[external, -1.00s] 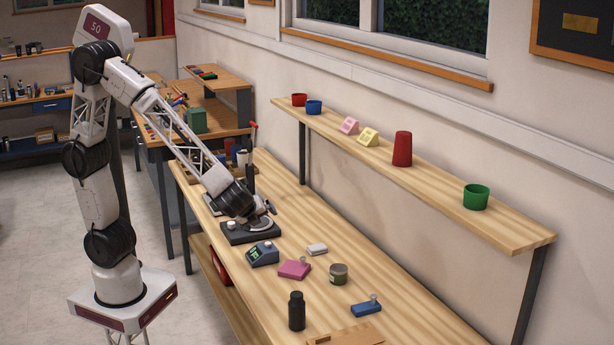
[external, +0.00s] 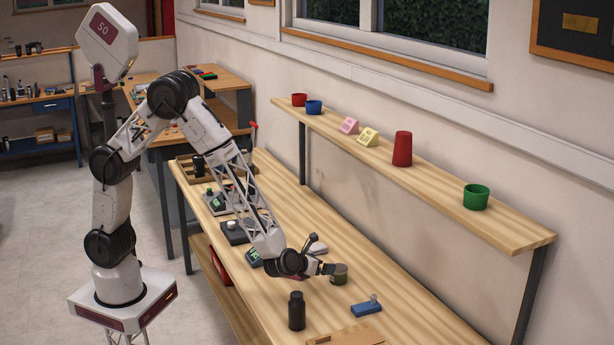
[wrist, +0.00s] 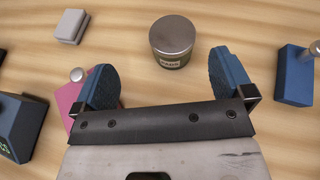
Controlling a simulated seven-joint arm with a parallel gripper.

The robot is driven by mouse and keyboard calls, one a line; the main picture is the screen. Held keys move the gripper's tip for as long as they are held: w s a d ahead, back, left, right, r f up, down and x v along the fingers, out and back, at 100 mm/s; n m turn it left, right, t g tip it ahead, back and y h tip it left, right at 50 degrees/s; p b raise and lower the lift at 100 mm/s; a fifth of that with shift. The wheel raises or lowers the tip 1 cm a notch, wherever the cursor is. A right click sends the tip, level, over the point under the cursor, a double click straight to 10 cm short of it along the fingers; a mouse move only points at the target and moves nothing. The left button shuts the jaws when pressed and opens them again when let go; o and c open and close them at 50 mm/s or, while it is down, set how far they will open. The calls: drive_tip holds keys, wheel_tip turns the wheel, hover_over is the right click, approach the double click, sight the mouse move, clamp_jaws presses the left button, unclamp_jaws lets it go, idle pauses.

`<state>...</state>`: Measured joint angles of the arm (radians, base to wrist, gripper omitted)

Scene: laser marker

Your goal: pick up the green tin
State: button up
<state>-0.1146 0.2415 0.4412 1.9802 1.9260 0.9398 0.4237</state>
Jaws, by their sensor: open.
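The green tin (external: 340,278) stands upright on the workbench, with a dark olive-green body. In the wrist view the tin (wrist: 172,42) shows a silver lid and a pale label. My gripper (external: 321,258) is low over the bench on the tin's left side in the external view. In the wrist view my gripper (wrist: 162,65) is open and empty, its two blue finger pads spread apart. The tin lies just beyond the fingertips, laterally between them.
A pink block (wrist: 71,98) lies beside the left finger. A blue block with a knob (wrist: 292,78) is to the right. A grey block (wrist: 70,26) lies at upper left. A black bottle (external: 297,312) stands near the front. A shelf (external: 440,195) runs along the wall.

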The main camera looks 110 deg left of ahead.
sight(339, 270)
drive_tip(key=shift+w+a+f+m+t, duration=0.1)
drive_tip(key=shift+w+f+m+t, duration=0.1)
drive_tip(key=shift+w+f+m, duration=0.3)
drive_tip(key=shift+w+f+m+t, duration=0.2)
drive_tip(key=shift+w+f, duration=0.05)
drive_tip(key=shift+f, duration=0.45)
drive_tip(key=shift+a, duration=0.1)
drive_tip(key=shift+x, duration=1.2)
drive_tip(key=shift+w+a+f, duration=0.1)
drive_tip(key=shift+x, duration=2.45)
drive_tip(key=c, duration=1.1)
